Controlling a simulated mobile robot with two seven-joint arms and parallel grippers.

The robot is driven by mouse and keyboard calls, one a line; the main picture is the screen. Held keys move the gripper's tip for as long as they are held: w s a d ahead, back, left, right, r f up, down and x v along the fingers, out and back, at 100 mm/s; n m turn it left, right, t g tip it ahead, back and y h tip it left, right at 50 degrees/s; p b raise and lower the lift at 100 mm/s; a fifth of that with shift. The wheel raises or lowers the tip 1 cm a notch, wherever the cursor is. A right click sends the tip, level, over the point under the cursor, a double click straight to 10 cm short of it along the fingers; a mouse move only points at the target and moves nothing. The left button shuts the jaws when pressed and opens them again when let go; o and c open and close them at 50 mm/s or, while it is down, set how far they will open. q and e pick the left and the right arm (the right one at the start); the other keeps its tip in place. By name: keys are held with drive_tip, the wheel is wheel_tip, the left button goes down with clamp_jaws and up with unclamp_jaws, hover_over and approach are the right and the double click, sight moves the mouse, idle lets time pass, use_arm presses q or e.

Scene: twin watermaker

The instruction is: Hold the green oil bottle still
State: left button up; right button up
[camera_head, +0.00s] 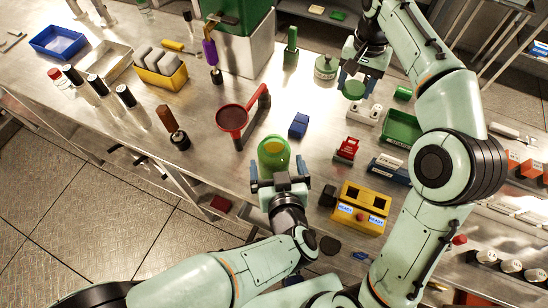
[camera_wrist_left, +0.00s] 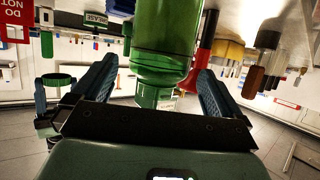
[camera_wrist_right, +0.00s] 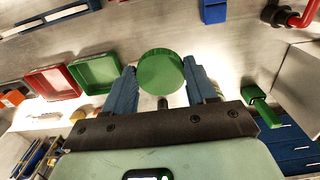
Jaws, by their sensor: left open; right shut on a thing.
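The green oil bottle (camera_head: 273,153) stands near the table's front edge, with a bright yellow-green ring at its top. My left gripper (camera_head: 277,168) is open, with its two blue fingers either side of the bottle. In the left wrist view the translucent green bottle (camera_wrist_left: 165,45) sits between the fingers, with gaps visible on both sides. My right gripper (camera_head: 354,86) is shut on a round green cap (camera_head: 353,91), held beyond and to the right of the bottle. The cap also shows between the fingers in the right wrist view (camera_wrist_right: 161,72).
A red funnel (camera_head: 232,118) on a stand is left of the bottle. A yellow box (camera_head: 361,209) stands right of my left gripper. A green tray (camera_head: 402,128) is near my right arm.

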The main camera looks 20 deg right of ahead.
use_arm(q)
drive_tip(key=shift+w, duration=0.1)
drive_tip(key=b+x, duration=0.1)
drive_tip(key=x, duration=0.4)
use_arm(e)
drive_tip(key=shift+f, duration=0.6)
